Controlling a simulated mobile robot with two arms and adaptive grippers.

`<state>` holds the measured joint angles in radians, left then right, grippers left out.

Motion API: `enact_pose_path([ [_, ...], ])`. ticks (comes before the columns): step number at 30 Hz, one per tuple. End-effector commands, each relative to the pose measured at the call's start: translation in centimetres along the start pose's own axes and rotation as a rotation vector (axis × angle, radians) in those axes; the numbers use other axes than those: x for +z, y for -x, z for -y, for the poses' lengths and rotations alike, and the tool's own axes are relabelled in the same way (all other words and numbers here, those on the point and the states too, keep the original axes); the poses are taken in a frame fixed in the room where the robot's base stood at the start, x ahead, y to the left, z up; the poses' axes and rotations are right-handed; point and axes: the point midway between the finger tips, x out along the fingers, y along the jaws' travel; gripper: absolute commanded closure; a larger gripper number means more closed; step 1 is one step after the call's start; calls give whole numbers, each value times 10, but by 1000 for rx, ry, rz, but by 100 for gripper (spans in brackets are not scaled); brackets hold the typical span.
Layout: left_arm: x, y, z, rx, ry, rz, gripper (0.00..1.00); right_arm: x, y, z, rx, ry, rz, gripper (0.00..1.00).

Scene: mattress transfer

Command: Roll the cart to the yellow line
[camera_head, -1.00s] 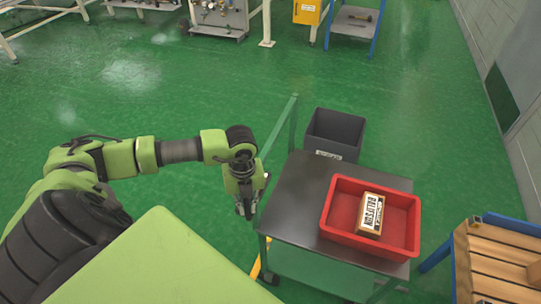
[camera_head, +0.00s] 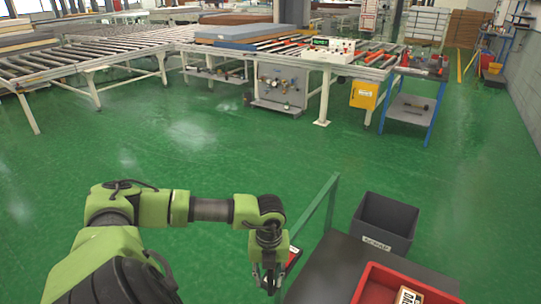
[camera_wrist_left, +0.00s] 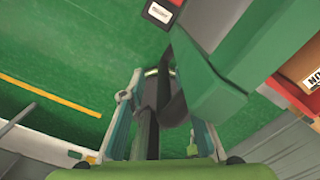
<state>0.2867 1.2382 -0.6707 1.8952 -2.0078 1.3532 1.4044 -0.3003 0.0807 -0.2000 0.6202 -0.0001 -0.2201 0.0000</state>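The cart has a dark top (camera_head: 330,272) and a green handle frame (camera_head: 318,212) along its left side; its lower part is cut off in the head view. My left gripper (camera_head: 268,280) points down beside the handle's near end. In the left wrist view its fingers (camera_wrist_left: 162,125) are spread on either side of a dark upright bar; I cannot tell whether they touch it. A yellow line (camera_wrist_left: 50,95) lies on the green floor at left in that view. Yellow floor marking (camera_head: 464,66) also shows far off at the right. My right gripper is not in view.
A red tray (camera_head: 372,284) with a box (camera_head: 408,296) rests on the cart. A dark scrap bin (camera_head: 386,218) stands beyond the cart. Roller conveyors (camera_head: 130,50) and a blue-legged stand (camera_head: 410,108) are farther back. The green floor between is clear.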

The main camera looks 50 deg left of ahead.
Motion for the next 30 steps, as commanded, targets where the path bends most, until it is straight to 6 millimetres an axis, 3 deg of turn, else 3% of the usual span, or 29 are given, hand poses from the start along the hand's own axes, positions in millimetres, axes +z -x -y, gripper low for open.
enact_pose_path([
  [11,-2,6,2,-5,-3,-4,71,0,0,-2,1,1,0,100],
  [24,2,93,0,-5,1,4,71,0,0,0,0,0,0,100],
  [30,1,115,-1,-4,1,1,71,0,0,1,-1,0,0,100],
])
